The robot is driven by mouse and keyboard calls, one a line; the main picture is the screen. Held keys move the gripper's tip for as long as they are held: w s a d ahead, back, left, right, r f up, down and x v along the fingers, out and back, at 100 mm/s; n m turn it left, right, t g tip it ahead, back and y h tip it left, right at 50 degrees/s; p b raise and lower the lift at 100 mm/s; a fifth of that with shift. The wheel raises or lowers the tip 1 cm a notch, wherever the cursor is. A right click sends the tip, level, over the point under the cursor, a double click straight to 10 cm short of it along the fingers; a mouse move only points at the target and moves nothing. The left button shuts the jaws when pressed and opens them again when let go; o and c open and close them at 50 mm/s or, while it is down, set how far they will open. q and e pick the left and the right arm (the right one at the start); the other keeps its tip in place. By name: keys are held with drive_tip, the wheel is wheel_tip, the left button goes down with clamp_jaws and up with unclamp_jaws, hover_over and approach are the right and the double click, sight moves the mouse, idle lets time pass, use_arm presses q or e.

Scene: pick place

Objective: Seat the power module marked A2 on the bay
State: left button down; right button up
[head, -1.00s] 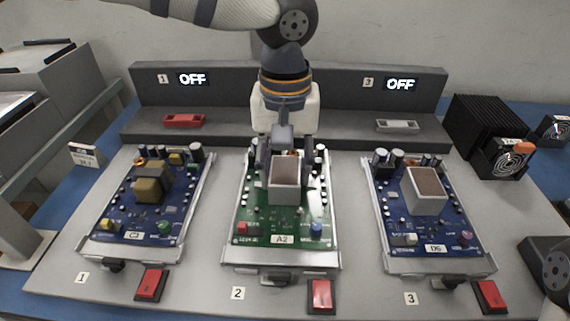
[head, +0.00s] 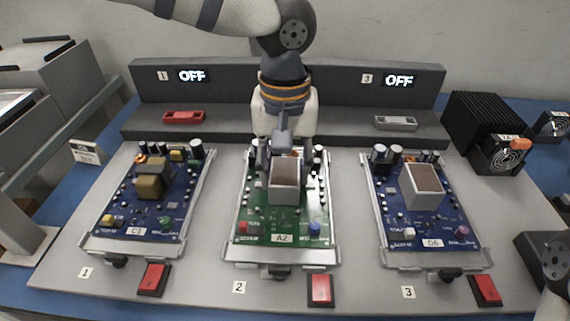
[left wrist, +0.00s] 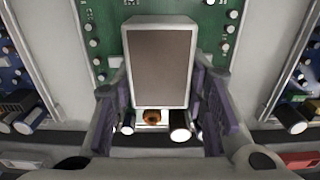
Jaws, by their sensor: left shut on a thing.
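The power module marked A2 (head: 258,224) is a green board with a tall grey-white box (head: 284,193) on it. It lies in or just over the middle bay (head: 280,255), labelled 2; I cannot tell if it is fully down. My left gripper (head: 283,163) reaches down from behind and is shut on the module at its box. In the left wrist view the box (left wrist: 159,65) stands between the two fingers (left wrist: 160,100), with the green board (left wrist: 245,20) behind it. The fingertips' contact is partly hidden. My right gripper is not in view.
Blue modules marked C3 (head: 120,215) and D6 (head: 400,215) lie in the bays on either side. Red switches (head: 320,289) stand in front of the bays. Displays 1 (head: 191,76) and 3 (head: 399,81) read OFF. A black heatsink and fan (head: 500,154) stand at right.

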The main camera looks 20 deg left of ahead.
use_arm(q)
drive_tip(key=c, duration=0.9)
unclamp_jaws()
drive_tip(key=c, duration=0.3)
drive_tip(key=shift+c, duration=0.2)
drive_tip(key=shift+r, duration=0.1)
drive_tip(key=shift+r+p, duration=2.05)
drive_tip(key=shift+r, duration=1.45)
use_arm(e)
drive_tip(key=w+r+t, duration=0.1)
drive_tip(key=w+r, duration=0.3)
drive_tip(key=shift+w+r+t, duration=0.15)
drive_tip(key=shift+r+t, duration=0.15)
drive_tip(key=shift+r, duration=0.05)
use_arm(q)
drive_tip(key=shift+f, duration=0.1)
